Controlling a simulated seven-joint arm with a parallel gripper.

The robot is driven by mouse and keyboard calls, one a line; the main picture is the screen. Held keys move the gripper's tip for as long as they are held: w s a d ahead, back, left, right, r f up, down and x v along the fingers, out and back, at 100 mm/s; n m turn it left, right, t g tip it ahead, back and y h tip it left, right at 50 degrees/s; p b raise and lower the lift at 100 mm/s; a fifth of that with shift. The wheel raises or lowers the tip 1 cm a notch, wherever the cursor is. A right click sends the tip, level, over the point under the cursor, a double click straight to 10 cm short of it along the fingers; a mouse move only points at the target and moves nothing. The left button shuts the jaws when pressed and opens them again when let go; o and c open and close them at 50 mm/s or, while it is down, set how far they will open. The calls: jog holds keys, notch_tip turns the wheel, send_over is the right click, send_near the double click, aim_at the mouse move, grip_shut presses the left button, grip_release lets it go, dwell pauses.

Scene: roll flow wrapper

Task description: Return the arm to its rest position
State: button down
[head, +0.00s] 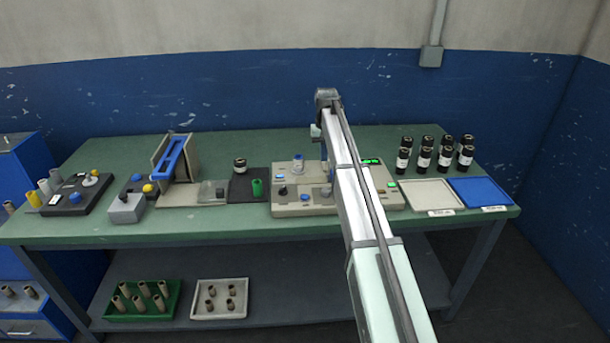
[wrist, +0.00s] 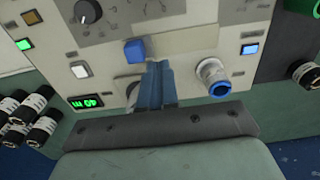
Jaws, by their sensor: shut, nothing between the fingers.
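My arm (head: 355,205) reaches from the lower right over the beige control panel (head: 305,208) in the middle of the bench. Its wrist end is raised above the back of that panel. My gripper (wrist: 157,68) shows in the wrist view with its blue-grey fingers together and nothing between them. In that picture the fingertips lie just beside a square blue button (wrist: 135,50); I cannot tell the height between them. A metal knob with a blue ring (wrist: 213,78) is to their right.
A blue-topped fixture (head: 172,158) stands left of the panel, with a black control box (head: 75,195) farther left. The back middle of the green bench (head: 255,148) is clear.

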jog(key=shift+r, duration=0.3)
jog(key=shift+a, duration=0.15)
